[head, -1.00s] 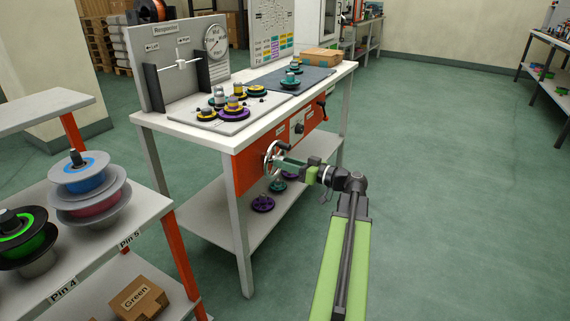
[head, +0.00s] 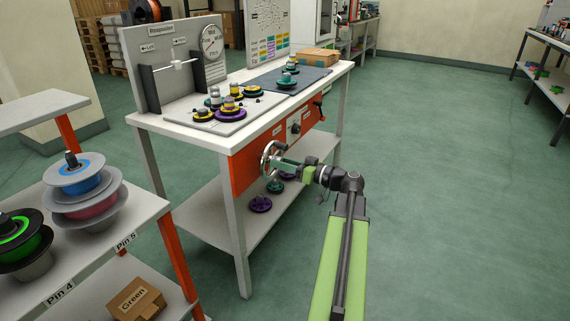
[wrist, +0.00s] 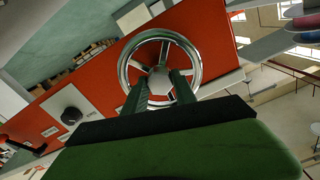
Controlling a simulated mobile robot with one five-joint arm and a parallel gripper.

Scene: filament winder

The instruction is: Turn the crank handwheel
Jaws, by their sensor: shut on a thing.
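The crank handwheel (head: 269,158) is a shiny metal ring with spokes on the orange front panel (head: 246,171) of the workbench. In the wrist view the handwheel (wrist: 191,50) fills the upper middle, with its rim and several spokes showing. My gripper (head: 279,161) reaches it from the right. In the wrist view the two dark green fingers (wrist: 159,88) lie over the lower part of the wheel, and the gripper is shut on it. The exact contact of the fingertips is hard to see.
A black knob (head: 296,128) and a red-black lever (head: 318,103) sit on the panel to the right. Spools and a gauge (head: 212,40) stand on the bench top. A spool rack (head: 118,210) is at the left. The floor at right is clear.

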